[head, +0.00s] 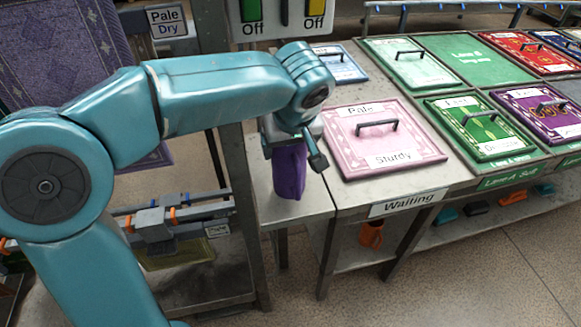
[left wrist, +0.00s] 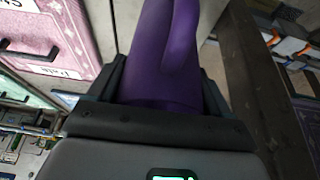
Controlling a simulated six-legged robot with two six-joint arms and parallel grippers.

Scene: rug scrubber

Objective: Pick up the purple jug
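The purple jug (head: 289,173) stands upright on the small grey metal surface left of the waiting table in the head view. My left gripper (head: 292,143) is over its top, pointing down, and hides the upper part. In the left wrist view the jug (left wrist: 168,50) fills the space between the two dark fingers of the left gripper (left wrist: 163,85). The fingers look spread on either side of it; in the head view the right-hand finger slants away from the jug's side. My right gripper is not in view.
A pink rug panel (head: 383,137) with a handle lies on the table just right of the jug. A blue panel (head: 340,66) lies behind it. A rack with grey fittings (head: 165,222) stands at lower left. The floor (head: 480,275) in front is clear.

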